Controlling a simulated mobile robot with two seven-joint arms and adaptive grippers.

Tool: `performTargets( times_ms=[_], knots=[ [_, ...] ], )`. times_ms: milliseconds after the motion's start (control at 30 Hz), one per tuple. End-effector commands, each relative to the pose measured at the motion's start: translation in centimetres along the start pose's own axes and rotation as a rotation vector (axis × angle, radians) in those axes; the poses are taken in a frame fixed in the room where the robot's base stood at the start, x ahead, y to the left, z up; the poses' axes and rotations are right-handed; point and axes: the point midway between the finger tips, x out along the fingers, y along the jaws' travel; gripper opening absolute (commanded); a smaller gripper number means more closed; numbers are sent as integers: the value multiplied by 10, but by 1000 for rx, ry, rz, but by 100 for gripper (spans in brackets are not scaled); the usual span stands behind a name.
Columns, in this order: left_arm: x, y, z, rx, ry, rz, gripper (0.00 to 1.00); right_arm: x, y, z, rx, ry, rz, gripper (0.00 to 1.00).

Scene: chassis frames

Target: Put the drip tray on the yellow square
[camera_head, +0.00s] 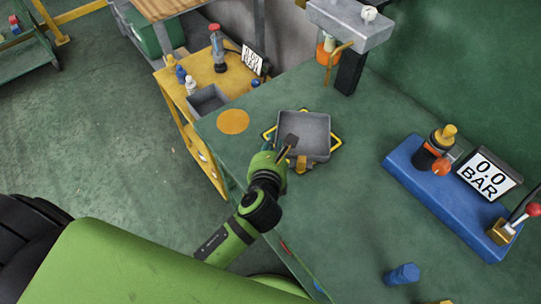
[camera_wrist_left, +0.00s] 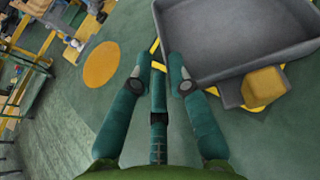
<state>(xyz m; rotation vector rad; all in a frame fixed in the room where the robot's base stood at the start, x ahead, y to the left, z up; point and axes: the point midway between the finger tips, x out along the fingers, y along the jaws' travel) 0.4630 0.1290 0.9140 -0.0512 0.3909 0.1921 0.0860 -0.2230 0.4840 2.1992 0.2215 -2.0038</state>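The drip tray (camera_head: 304,132) is a grey, square, shallow open box with a tan block (camera_head: 307,163) on its near side. It lies over the yellow square outline (camera_head: 335,146) on the green bench, and parts of the outline show past its sides. The tray fills the upper right of the left wrist view (camera_wrist_left: 225,45), with the tan block (camera_wrist_left: 264,87) at its edge. My left gripper (camera_wrist_left: 162,70) is open beside the tray's near left corner, with nothing seen between its fingertips. In the head view its tip (camera_head: 288,146) overlaps the tray. My right gripper is not in view.
An orange disc (camera_head: 233,121) marks the bench left of the tray. A blue fixture (camera_head: 440,195) with a gauge display (camera_head: 488,177) stands at right. A grey press-like device (camera_head: 350,30) stands behind. A yellow cart (camera_head: 210,75) adjoins the bench at left. Bench around the tray is clear.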

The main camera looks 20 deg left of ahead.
Motion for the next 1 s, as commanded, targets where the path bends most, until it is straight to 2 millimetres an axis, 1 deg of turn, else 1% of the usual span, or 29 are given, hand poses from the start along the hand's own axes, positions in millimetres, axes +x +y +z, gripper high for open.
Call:
performTargets(
  times_ms=[33, 200, 300, 367, 500, 1000],
  knots=[
    [-12, 0, -1, -2, 2, -1, 18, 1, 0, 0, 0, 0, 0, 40],
    [-44, 0, -1, 0, 2, -1, 18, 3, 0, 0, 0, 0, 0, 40],
    [-56, 0, -1, 1, 0, 0, 18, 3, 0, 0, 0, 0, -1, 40],
    [-61, 0, 0, 0, 1, 1, 18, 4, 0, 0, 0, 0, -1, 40],
    [-65, 0, 0, 0, 0, 1, 18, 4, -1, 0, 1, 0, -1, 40],
    [-65, 0, 0, 0, 0, 1, 18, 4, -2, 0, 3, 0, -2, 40]
  ],
)
